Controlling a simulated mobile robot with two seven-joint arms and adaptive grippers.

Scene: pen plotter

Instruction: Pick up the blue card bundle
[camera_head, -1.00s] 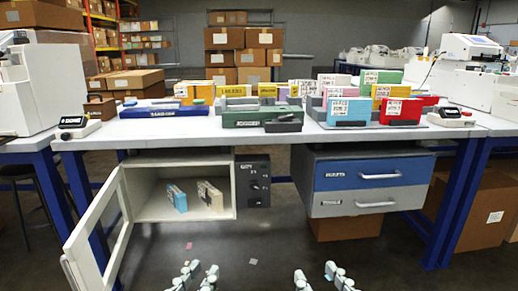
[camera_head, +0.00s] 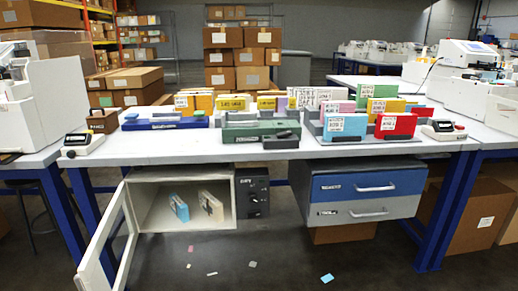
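A light-blue card bundle (camera_head: 179,207) with a pale label stands inside the open cabinet under the table. It is beside a cream bundle (camera_head: 211,206) and slightly apart from it. Another light-blue bundle (camera_head: 345,127) with a white label stands in a grey rack on the tabletop, next to a red bundle (camera_head: 395,125). I cannot tell which blue one the task means. Neither of my grippers is in view.
The cabinet door (camera_head: 104,237) hangs open to the left. A blue and grey drawer unit (camera_head: 359,194) is shut at the right. The worktable (camera_head: 200,148) carries a green box (camera_head: 250,130) and a blue tray (camera_head: 165,123). A few scraps, including a blue card (camera_head: 327,278), lie on the floor.

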